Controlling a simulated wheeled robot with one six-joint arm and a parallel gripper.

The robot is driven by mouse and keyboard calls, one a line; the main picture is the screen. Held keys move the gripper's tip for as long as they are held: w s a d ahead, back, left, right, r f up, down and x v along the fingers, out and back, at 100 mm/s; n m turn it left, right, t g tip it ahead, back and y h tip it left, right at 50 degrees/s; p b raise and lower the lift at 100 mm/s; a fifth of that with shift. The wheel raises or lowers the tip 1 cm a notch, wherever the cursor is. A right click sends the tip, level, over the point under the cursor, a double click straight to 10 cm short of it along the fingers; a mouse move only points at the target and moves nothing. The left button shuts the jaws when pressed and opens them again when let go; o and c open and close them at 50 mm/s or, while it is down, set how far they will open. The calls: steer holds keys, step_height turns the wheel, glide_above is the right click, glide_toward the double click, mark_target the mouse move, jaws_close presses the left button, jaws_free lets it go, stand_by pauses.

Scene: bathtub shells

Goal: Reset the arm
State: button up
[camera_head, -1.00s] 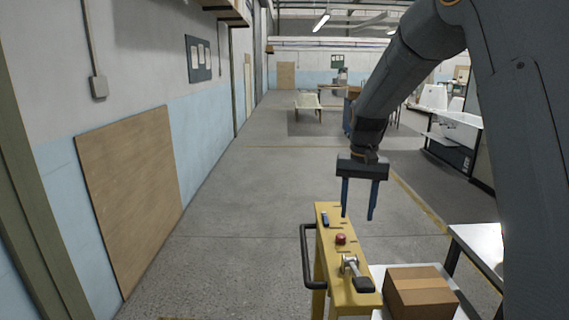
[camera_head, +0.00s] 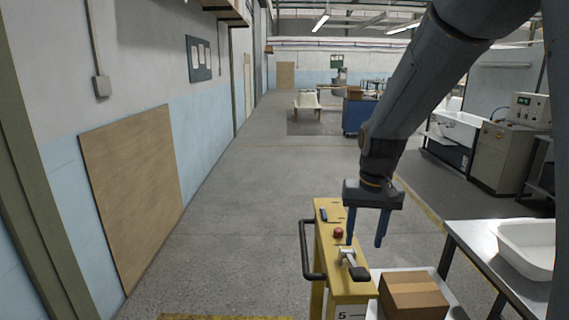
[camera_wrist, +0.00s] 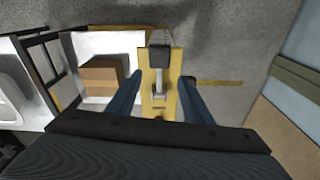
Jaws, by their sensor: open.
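My gripper (camera_head: 366,228) hangs pointing down with two blue fingers spread apart and nothing between them. In the head view it is above the far right part of a yellow stand (camera_head: 327,234). The stand carries a red button (camera_head: 338,232), a lever with a black grip (camera_head: 358,272) and a small blue item (camera_head: 323,214). In the wrist view my fingers (camera_wrist: 160,100) frame the yellow stand (camera_wrist: 174,78), with the lever's black grip (camera_wrist: 159,57) between and beyond them. Whether a finger touches the stand cannot be told.
A cardboard box (camera_head: 413,296) sits on a white surface beside the stand; it also shows in the wrist view (camera_wrist: 101,76). A metal table (camera_head: 468,238) with a white tub shell (camera_head: 527,247) stands at right. A black handle (camera_head: 304,250) juts left. The floor (camera_head: 235,200) left is clear.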

steer(key=s+f+n+t, duration=0.15)
steer(key=s+f, duration=0.25)
steer(key=s, duration=1)
step_height(320, 180, down, 11)
steer(key=g+b, duration=0.1)
steer(key=b, duration=0.9)
steer(key=shift+w, duration=0.15)
